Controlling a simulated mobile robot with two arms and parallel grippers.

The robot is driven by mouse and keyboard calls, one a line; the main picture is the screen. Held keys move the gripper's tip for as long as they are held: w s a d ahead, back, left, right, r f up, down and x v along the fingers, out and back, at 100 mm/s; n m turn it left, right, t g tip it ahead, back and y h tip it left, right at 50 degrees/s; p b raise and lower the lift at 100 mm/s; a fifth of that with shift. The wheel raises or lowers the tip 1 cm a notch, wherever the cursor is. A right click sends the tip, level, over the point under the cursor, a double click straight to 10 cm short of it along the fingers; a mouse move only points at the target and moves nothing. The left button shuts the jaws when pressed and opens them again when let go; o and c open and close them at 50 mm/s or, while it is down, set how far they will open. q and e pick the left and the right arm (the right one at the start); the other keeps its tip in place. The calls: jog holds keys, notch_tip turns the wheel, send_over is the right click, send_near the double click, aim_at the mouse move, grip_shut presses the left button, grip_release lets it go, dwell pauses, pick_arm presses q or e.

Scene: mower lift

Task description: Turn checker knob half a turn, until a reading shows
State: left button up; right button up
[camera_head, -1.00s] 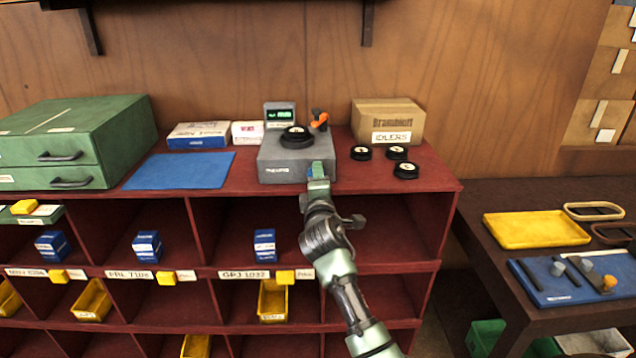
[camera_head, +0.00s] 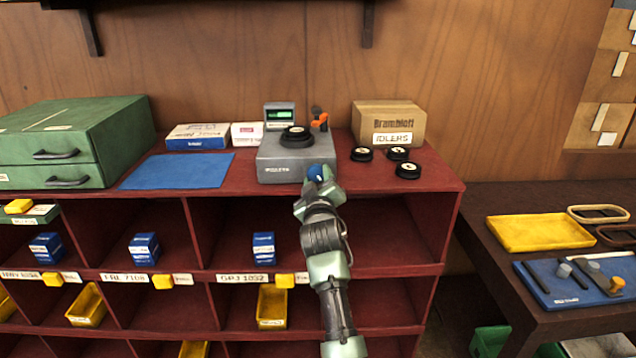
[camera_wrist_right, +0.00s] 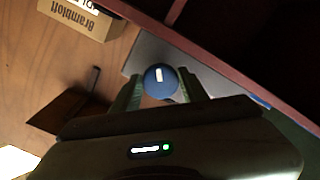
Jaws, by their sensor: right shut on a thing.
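The grey checker (camera_head: 290,163) stands on top of the red shelf unit, with a black round part on it. Its small display (camera_head: 279,115) glows green, but I cannot read what it shows. The blue knob (camera_head: 316,172) is at the checker's front right corner. My right gripper (camera_head: 322,176) is shut on this knob. In the right wrist view the round knob (camera_wrist_right: 160,79) with a short white mark sits between the two green fingers (camera_wrist_right: 160,90). My left gripper is not in view.
Several black idlers (camera_head: 397,153) lie right of the checker, before a cardboard box (camera_head: 390,122). An orange-handled part (camera_head: 320,121) stands behind the checker. A blue mat (camera_head: 178,171) and green drawer cabinet (camera_head: 70,140) are to the left. A dark table (camera_head: 480,195) stands right.

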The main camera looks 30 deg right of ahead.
jog(key=m, duration=0.5)
jog(key=shift+w+a+f+m+b, duration=0.1)
jog(key=shift+f+m+b, duration=0.1)
jog(key=shift+m+b, duration=0.15)
dwell(0.4)
jog(key=o, duration=1.3)
jog(key=shift+o, duration=0.2)
jog(key=shift+r, duration=0.1)
